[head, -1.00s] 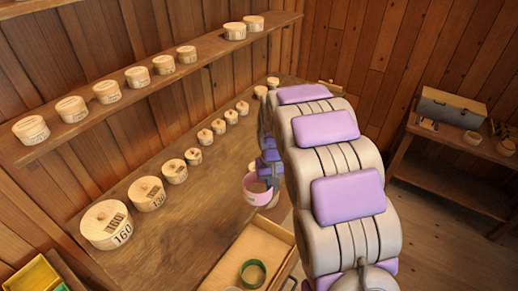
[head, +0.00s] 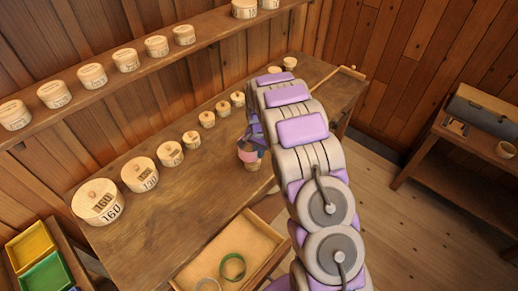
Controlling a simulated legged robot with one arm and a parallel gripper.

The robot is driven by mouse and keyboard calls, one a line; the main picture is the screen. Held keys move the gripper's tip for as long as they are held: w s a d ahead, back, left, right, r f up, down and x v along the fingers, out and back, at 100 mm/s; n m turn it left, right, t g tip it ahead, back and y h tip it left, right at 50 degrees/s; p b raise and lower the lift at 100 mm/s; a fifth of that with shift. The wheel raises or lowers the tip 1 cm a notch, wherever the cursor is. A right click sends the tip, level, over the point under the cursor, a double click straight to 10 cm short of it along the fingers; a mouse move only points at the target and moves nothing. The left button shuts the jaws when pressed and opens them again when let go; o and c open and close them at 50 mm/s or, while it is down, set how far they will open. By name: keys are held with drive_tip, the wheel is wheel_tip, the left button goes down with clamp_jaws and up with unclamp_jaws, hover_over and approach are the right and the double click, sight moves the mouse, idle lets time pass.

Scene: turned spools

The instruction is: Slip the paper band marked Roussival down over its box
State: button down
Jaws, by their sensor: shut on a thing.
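My gripper (head: 251,143) is over the workbench, partly hidden behind my own arm. It is shut on a pink paper band (head: 248,156). A small pale round wooden box (head: 253,167) shows directly below the band. I cannot tell whether the band is around its top or just above it. No name can be read on the band, so Roussival cannot be confirmed. A row of lidded round boxes, largest at the near left (head: 98,201), stands on the bench (head: 185,205).
An open drawer (head: 262,232) at the bench front holds a green band (head: 232,266) and a pale band (head: 207,285). A wall shelf (head: 135,73) carries more boxes. Yellow (head: 29,246) and green (head: 47,274) trays sit lower left. A side table (head: 455,135) stands right.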

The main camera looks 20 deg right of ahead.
drive_tip(key=shift+w+d+f+b, duration=0.1)
drive_tip(key=shift+f+b, duration=0.05)
drive_tip(key=shift+f, duration=0.75)
drive_tip(key=shift+d+f+b, duration=0.1)
drive_tip(key=shift+f+b, duration=0.05)
drive_tip(key=shift+f, duration=0.7)
drive_tip(key=shift+d, duration=0.55)
drive_tip(key=shift+a, duration=0.15)
drive_tip(key=shift+a, duration=0.45)
drive_tip(key=shift+d, duration=0.25)
